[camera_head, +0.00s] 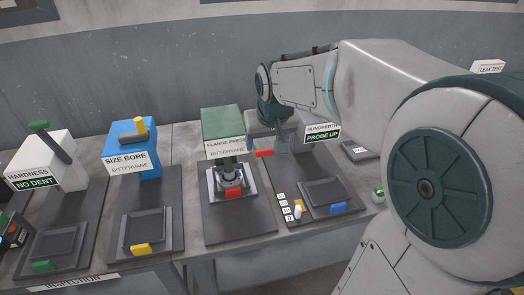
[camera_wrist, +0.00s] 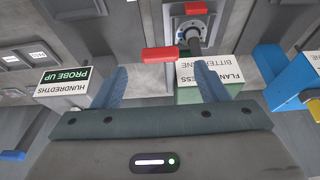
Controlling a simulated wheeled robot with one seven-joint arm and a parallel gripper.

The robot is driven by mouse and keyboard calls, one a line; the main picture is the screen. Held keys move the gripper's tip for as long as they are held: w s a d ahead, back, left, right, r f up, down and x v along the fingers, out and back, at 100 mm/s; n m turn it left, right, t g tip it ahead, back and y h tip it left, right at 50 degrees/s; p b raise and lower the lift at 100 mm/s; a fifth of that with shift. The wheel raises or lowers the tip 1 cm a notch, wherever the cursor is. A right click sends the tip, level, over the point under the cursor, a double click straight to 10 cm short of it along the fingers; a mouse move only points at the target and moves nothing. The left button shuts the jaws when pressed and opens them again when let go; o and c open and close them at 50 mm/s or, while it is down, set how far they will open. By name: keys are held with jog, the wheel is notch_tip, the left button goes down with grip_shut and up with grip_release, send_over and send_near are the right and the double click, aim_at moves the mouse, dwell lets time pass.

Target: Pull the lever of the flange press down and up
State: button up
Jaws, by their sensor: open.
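The flange press (camera_head: 222,122) is a green block with a white label, standing on a dark base in the middle of the bench. Its lever has a red handle (camera_head: 264,153) sticking out at the press's right side; the handle also shows in the wrist view (camera_wrist: 166,54). In the wrist view my gripper (camera_wrist: 160,74) is open, with two blue fingers spread apart. The red handle lies ahead of the gap between them, and nothing is held. A round metal flange (camera_head: 231,178) sits in the press's fixture, above a red tab (camera_head: 234,193). In the head view my arm partly hides my gripper.
The blue size bore station (camera_head: 122,136) and white hardness station (camera_head: 38,160) stand to the left. The hundredths probe station (camera_head: 320,132) is close on the right, with a blue-tabbed tray (camera_head: 323,190). A grey wall (camera_head: 130,70) rises behind.

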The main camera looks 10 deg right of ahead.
aim_at(265, 150)
jog(key=x, duration=0.8)
jog(key=shift+w+f, duration=0.1)
jog(key=c, duration=1.3)
jog(key=shift+c, duration=0.5)
